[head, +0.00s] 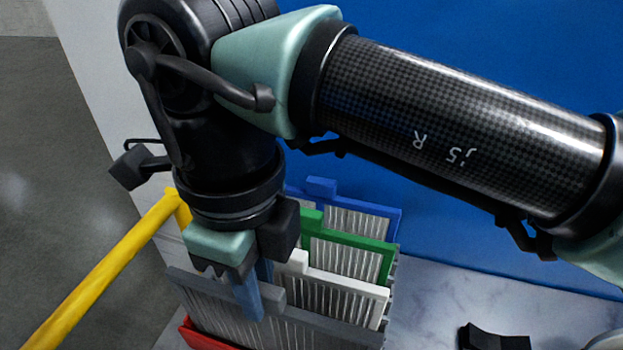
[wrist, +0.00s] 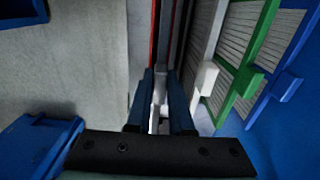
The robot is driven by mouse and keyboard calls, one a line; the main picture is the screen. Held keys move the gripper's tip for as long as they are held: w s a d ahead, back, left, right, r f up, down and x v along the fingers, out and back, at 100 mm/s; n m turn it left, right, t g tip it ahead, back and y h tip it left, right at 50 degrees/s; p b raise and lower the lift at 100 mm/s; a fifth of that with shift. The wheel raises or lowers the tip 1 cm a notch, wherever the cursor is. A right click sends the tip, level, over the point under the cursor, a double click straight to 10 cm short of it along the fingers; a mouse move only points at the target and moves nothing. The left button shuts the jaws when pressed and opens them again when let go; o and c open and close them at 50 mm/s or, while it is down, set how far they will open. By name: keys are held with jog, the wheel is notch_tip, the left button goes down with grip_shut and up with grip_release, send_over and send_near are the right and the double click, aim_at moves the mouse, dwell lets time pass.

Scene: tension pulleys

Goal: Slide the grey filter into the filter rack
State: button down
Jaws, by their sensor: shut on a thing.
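The grey filter (head: 325,327) is a pleated panel in a grey frame, standing among the other filters in the head view. My gripper (head: 254,297) is shut on the tab at its top edge, with blue fingers on either side. In the wrist view, the fingers of my gripper (wrist: 161,105) close around the grey filter's tab (wrist: 160,86). The grey filter lies between the red filter (head: 205,338) and the white filter (head: 345,292). The filter rack is mostly hidden by the filters and my arm. I cannot tell how deep the grey filter sits.
The green filter (head: 350,250) and blue filter (head: 360,213) stand behind the white one, close together. A yellow bar (head: 100,270) runs along the left. A black object (head: 490,338) lies on the marble surface (head: 440,290) at right. A blue wall (head: 480,40) rises behind.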

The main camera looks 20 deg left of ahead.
jog(key=shift+f+b, duration=1.25)
jog(key=shift+f, duration=0.15)
jog(key=c, duration=0.7)
grip_release()
jog(key=shift+c, duration=0.2)
jog(key=shift+r, duration=0.1)
notch_tip(320, 180, up, 13)
jog(key=shift+f+p, duration=0.1)
jog(key=shift+p, duration=0.75)
jog(key=shift+a, duration=0.1)
